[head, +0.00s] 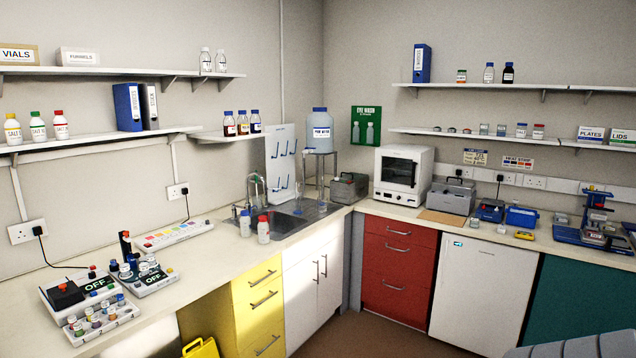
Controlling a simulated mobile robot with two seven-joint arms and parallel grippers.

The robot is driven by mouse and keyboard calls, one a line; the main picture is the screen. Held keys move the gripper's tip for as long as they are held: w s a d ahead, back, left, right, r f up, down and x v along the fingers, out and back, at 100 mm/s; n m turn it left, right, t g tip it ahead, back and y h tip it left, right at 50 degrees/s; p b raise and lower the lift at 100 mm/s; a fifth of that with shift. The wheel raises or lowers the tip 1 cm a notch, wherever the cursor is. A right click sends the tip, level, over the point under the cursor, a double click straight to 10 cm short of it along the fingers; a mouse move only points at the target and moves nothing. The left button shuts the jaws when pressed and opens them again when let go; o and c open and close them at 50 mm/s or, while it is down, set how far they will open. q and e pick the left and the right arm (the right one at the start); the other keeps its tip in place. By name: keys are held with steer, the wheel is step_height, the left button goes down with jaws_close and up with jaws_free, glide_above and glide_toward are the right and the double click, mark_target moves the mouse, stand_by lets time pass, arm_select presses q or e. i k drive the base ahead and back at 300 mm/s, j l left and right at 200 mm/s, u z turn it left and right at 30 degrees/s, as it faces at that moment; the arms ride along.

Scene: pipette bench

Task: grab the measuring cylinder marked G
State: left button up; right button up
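I cannot make out a measuring cylinder marked G anywhere in the head view. No letter G is readable on any vessel, and the small glassware around the sink (290,221) is too small to tell apart. Neither of my grippers is in view.
The left counter (190,262) carries bottle racks (105,322), devices marked OFF and two white bottles (263,230). A blue-capped tank (320,130) stands behind the sink. A white oven (402,174) stands in the corner. Shelves (110,72) hold bottles and binders. Brown floor (370,336) shows below.

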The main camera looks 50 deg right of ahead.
mark_target(298, 211)
steer(key=i+l+z, duration=0.1)
steer(key=l, duration=0.55)
steer(key=i+l+z, duration=0.15)
steer(key=l, duration=0.5)
steer(key=i+l+z, duration=0.1)
steer(key=l, duration=0.55)
steer(key=i+l+z, duration=0.15)
steer(key=i+l, duration=0.15)
steer(key=l, duration=0.3)
steer(key=i+l+z, duration=0.1)
steer(key=i+l, duration=0.15)
steer(key=l, duration=0.35)
steer(key=i+l+z, duration=0.1)
steer(key=i+l, duration=0.15)
steer(key=l, duration=0.3)
steer(key=i+l+z, duration=0.15)
steer(key=l, duration=0.4)
steer(key=i+l+z, duration=0.1)
steer(key=i+l, duration=0.3)
steer(key=l, duration=0.15)
